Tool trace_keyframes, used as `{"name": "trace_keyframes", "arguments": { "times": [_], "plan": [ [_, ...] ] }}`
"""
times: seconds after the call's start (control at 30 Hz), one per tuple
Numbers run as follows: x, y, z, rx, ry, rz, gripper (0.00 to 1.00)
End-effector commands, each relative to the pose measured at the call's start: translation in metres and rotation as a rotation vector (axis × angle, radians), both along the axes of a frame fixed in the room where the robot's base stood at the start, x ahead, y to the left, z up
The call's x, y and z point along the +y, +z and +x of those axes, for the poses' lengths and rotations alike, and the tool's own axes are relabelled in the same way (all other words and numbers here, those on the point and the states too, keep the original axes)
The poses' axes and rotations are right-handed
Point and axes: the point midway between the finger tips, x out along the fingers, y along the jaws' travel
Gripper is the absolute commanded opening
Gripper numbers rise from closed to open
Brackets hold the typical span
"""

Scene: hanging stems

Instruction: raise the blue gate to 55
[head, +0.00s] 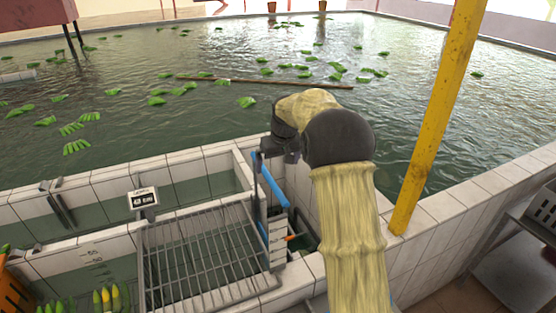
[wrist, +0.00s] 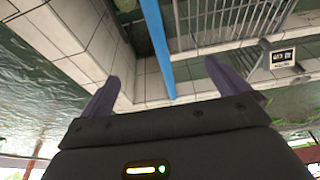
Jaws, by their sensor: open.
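A blue bar (head: 273,185), which looks like part of the blue gate, slants at the corner of the tiled channel. A thinner blue length (head: 262,232) shows below it. A white marked scale board (head: 277,246) with an orange pointer (head: 293,237) stands beside it; its figures are too small to read. My gripper (head: 268,152) is at the bar's upper end in the head view, partly hidden by my wrist. In the wrist view my gripper (wrist: 168,58) is open, and the blue bar (wrist: 158,45) shows between its spread fingers, apart from both. Whether it lies within finger depth I cannot tell.
A metal grating (head: 195,255) lies left of the bar. A small display (head: 143,198) stands on the tiled wall, its reading unclear. A yellow post (head: 438,120) rises right of my arm. Open water with floating leaves (head: 185,88) lies beyond.

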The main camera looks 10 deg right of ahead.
Motion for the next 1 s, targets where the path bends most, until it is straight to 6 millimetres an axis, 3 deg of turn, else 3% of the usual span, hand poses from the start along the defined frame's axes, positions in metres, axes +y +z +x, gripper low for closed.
{"name": "trace_keyframes", "arguments": {
  "times": [0.27,1.0],
  "plan": [
    [0.001,-0.012,0.003,0.000,0.000,0.000,1.00],
    [0.006,-0.095,0.028,0.001,-0.001,0.000,1.00]
  ]
}}
